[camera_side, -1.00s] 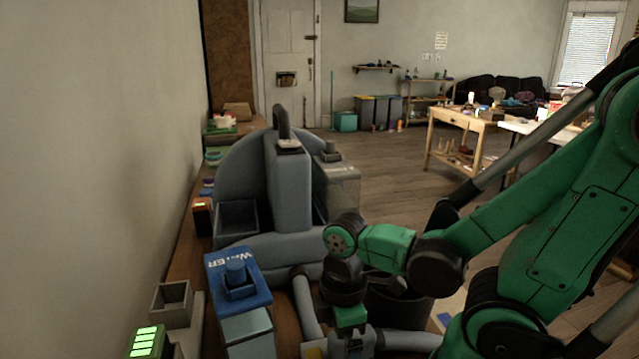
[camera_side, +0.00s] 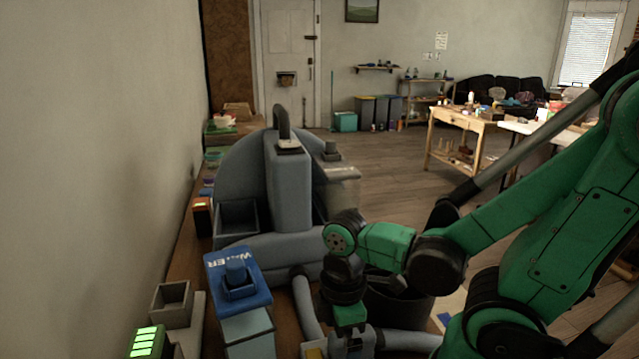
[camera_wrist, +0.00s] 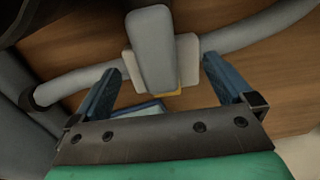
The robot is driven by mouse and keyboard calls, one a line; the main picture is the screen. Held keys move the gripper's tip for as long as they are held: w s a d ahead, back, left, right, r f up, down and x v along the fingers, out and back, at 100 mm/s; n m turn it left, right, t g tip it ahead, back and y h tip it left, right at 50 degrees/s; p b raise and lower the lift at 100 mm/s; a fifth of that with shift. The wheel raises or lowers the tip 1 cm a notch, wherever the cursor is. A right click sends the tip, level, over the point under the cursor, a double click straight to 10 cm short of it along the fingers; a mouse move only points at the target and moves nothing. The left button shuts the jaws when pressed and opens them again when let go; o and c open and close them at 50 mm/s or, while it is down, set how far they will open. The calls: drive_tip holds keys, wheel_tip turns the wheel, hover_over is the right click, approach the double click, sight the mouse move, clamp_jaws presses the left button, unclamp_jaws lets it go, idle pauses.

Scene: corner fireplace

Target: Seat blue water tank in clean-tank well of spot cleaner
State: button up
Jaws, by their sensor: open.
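The water tank has a blue top lettered WATER (camera_side: 237,262) and a paler blue-grey body (camera_side: 250,335). It stands upright at the front left in the side view. The blue-grey spot cleaner (camera_side: 290,190) stands behind it. An open, empty square well (camera_side: 237,218) is on the cleaner's left side. In the wrist view my gripper (camera_wrist: 162,80) is open, its two blue fingers apart on either side of a grey hose tool (camera_wrist: 152,50).
A grey hose (camera_side: 305,305) curves across the wooden bench right of the tank. A translucent tank (camera_side: 342,190) sits on the cleaner's right side. A dark bin (camera_side: 395,305) is behind my wrist. A small grey open box (camera_side: 172,300) and a green-lit battery (camera_side: 146,343) are at left.

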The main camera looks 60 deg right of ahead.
wheel_tip(320, 180, up, 17)
drive_tip(key=w+a+r+n+g+y, duration=0.1)
drive_tip(key=w+r+n, duration=0.2)
drive_tip(key=w+n, duration=0.25)
drive_tip(key=n+g+y, duration=0.2)
drive_tip(key=n+g, duration=0.2)
drive_tip(key=n, duration=1.1)
approach(240, 310)
drive_tip(key=shift+m, duration=0.25)
drive_tip(key=w+d, duration=0.1)
drive_tip(key=w+d+r, duration=0.1)
drive_tip(key=w+d, duration=0.1)
drive_tip(key=shift+d, duration=0.1)
wheel_tip(240, 310, down, 4)
drive_tip(key=shift+w+f, duration=0.1)
drive_tip(key=shift+f, duration=0.65)
drive_tip(key=shift+x, duration=2.65)
drive_tip(key=shift+r, duration=0.1)
clamp_jaws()
